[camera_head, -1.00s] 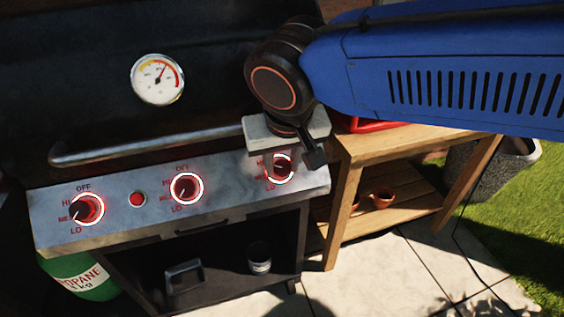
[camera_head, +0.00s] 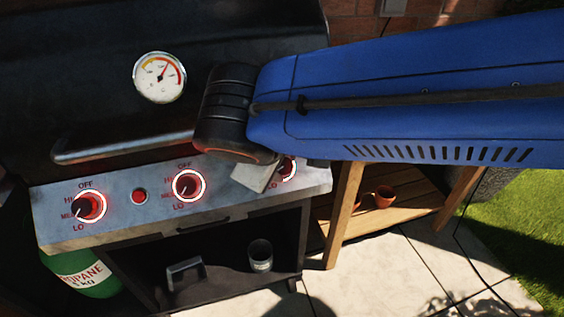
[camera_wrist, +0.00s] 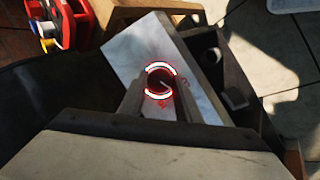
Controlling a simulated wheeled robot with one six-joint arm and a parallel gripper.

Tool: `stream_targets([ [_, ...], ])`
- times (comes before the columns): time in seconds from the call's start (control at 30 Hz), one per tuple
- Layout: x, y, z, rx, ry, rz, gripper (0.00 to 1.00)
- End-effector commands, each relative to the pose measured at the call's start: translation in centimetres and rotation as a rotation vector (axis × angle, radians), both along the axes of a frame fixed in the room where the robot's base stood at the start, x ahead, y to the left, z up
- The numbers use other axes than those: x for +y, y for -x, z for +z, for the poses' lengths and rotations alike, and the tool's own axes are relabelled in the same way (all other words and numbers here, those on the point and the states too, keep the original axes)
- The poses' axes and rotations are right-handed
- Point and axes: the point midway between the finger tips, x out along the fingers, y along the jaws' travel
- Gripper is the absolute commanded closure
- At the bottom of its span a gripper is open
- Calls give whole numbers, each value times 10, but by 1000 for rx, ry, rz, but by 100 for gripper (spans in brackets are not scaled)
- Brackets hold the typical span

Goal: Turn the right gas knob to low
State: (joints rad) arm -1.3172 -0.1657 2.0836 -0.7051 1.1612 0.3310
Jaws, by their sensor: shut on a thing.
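The right gas knob (camera_head: 289,168) is on the grill's steel front panel (camera_head: 120,203), ringed in glowing red and white and partly hidden by my gripper (camera_head: 278,176). In the wrist view the knob (camera_wrist: 160,81) sits between my gripper's two fingers (camera_wrist: 159,92), which are shut on it. A short pale pointer mark shows on the knob, slanting in the picture. In the head view a LO label shows at the knob's lower left; its other labels are hidden.
The black lid with its handle (camera_head: 120,147) rises just above the panel. A wooden side table (camera_head: 344,205) with a terracotta pot (camera_head: 384,196) stands at right. A can (camera_head: 260,255) and the green propane tank (camera_head: 85,275) are below.

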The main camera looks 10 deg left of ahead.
Motion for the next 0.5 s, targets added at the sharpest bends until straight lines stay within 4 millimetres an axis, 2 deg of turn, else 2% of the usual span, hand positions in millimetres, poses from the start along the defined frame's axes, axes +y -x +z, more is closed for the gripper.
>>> stream_targets([
  [0.5, -1, 2, -1, -138, 222, 261, 92],
])
